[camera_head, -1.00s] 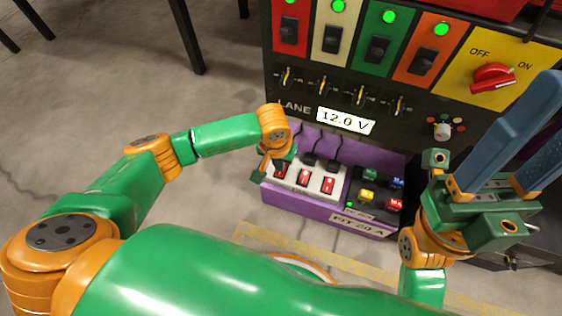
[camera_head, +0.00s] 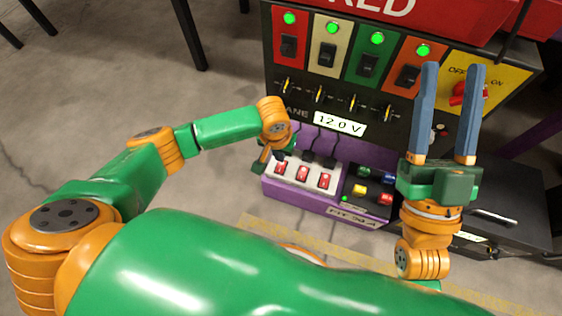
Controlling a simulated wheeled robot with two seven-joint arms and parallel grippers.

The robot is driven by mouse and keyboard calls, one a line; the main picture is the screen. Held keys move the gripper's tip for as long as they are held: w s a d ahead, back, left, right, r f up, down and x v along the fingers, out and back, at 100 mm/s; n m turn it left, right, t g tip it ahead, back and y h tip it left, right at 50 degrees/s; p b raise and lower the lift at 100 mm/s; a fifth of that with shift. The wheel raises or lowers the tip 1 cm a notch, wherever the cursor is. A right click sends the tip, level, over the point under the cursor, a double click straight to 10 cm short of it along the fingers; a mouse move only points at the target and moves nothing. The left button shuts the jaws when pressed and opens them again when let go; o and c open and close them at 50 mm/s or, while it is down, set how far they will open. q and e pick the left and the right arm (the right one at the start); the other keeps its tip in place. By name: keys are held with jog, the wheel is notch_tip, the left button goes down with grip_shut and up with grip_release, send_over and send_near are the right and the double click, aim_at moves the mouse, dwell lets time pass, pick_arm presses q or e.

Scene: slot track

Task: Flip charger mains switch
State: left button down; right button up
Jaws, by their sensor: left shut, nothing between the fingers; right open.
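A white power strip (camera_head: 267,180) with three red rocker switches lies in a purple tray (camera_head: 310,210); black plugs stand behind the switches. The left red switch (camera_head: 281,168) is nearest my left gripper. My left gripper (camera_head: 259,168) is shut and empty, at the left end of the strip; its tips are small and partly hidden, so I cannot tell whether it touches. A black unit (camera_head: 347,188) with coloured buttons and a lit green light sits right of the strip. My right gripper (camera_head: 452,72) is open and empty, its long blue fingers pointing up before the panel.
The dark panel (camera_head: 275,105) behind has black rockers under green lights, a row of levers and a 12.0 V display (camera_head: 340,124). A red OFF/ON knob (camera_head: 460,93) is partly hidden by my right gripper. A black box (camera_head: 510,215) stands right.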

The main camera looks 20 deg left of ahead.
jog(key=w+f+g+h, duration=0.1)
jog(key=f, duration=0.1)
jog(key=w+f+g+h+p, duration=0.1)
jog(key=w+f+g, duration=0.1)
jog(key=f, duration=0.1)
jog(key=w+f+m+g, duration=0.1)
jog(key=f+g, duration=0.1)
jog(key=f, duration=0.1)
jog(key=shift+w+d+h, duration=0.1)
jog(key=shift+w+h, duration=0.05)
jog(key=shift+h, duration=0.25)
